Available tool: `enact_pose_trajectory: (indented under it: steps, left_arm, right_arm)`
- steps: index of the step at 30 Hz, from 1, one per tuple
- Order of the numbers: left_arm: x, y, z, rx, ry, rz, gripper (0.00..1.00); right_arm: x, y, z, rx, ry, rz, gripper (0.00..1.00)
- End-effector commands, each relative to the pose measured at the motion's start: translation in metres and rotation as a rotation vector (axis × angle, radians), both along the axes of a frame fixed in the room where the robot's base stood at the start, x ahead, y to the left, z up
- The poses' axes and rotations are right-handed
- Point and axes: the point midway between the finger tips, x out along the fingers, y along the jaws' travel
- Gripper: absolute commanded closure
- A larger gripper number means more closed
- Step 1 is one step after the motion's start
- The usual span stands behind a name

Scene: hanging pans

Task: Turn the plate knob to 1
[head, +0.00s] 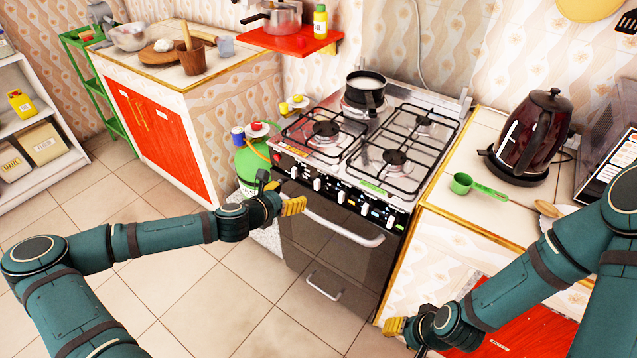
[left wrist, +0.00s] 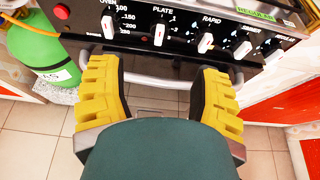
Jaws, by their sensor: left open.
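The stove (head: 350,235) has a black front panel with a row of white knobs. The plate knob (left wrist: 159,35) is white, stands upright under the "PLATE" label, and has small numbers to its right. It is the second knob from the left in the head view (head: 317,184). My left gripper (head: 293,206) has yellow-padded fingers in front of the panel's left part. In the left wrist view the left gripper (left wrist: 160,75) is open and empty, its fingers apart below the plate knob, not touching it. My right gripper (head: 394,327) is low at the right; its opening is unclear.
The oven handle (head: 343,228) runs below the panel, behind my left fingers. The oven knob (left wrist: 108,27) and rapid knob (left wrist: 205,42) flank the plate knob. A green gas bottle (head: 252,165) stands left of the stove. A pot (head: 365,92) sits on a back burner.

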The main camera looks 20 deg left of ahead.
Motion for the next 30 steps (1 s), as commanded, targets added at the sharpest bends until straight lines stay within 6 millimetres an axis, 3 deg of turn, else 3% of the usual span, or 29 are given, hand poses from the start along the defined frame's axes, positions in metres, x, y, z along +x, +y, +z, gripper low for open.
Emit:
enact_pose_trajectory:
  steps: [5, 21, 30]
  left_arm:
    - [0.018, -0.007, -0.009, 0.000, -0.001, -0.002, 0.36]
    - [0.102, -0.039, -0.047, 0.002, 0.000, -0.003, 0.36]
    - [0.118, -0.044, -0.053, 0.003, 0.000, -0.003, 0.36]
  right_arm:
    - [0.001, 0.000, -0.006, 0.000, -0.002, 0.000, 0.56]
    - [0.005, -0.001, -0.025, -0.003, -0.012, -0.002, 0.56]
    - [0.006, -0.001, -0.028, -0.003, -0.014, -0.003, 0.56]
